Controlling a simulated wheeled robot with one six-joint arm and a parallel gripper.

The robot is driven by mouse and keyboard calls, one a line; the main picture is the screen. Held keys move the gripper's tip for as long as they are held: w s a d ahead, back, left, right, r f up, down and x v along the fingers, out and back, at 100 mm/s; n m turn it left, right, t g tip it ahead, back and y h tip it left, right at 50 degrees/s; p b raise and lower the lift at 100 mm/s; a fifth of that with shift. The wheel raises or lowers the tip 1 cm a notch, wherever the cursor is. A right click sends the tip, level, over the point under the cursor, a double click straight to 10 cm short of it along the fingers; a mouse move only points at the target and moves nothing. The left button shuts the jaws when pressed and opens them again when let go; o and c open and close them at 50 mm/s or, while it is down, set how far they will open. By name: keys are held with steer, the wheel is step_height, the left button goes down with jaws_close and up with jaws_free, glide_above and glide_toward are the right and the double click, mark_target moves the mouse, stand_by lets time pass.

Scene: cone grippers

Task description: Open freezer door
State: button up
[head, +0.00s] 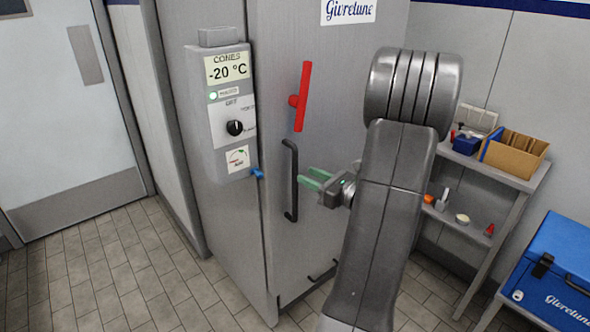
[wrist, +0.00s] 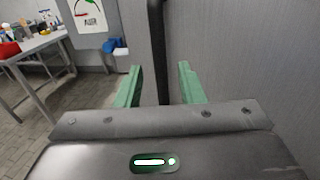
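The tall grey freezer door (head: 335,110) looks shut, with no gap seen along its left edge. Its black vertical bar handle (head: 290,182) is low near that edge. A red lever (head: 303,97) stands nearly upright, tilted slightly, above the handle. My gripper (head: 308,178) has green fingers pointing left at the handle, just to its right. In the wrist view my gripper (wrist: 160,78) is open, and the handle (wrist: 157,35) stands upright in line with the space between the fingers. I cannot tell whether it is between them or just beyond. No contact shows.
A control panel (head: 228,110) reading -20 °C is on the freezer's left side, with a small blue piece (head: 257,173) at the edge. A shelf (head: 490,170) with a cardboard box (head: 515,155) and a blue chest (head: 560,265) stand right. Tiled floor (head: 110,270) is clear at left.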

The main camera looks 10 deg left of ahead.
steer(key=x, duration=0.6)
steer(key=shift+c, duration=0.4)
jaws_close()
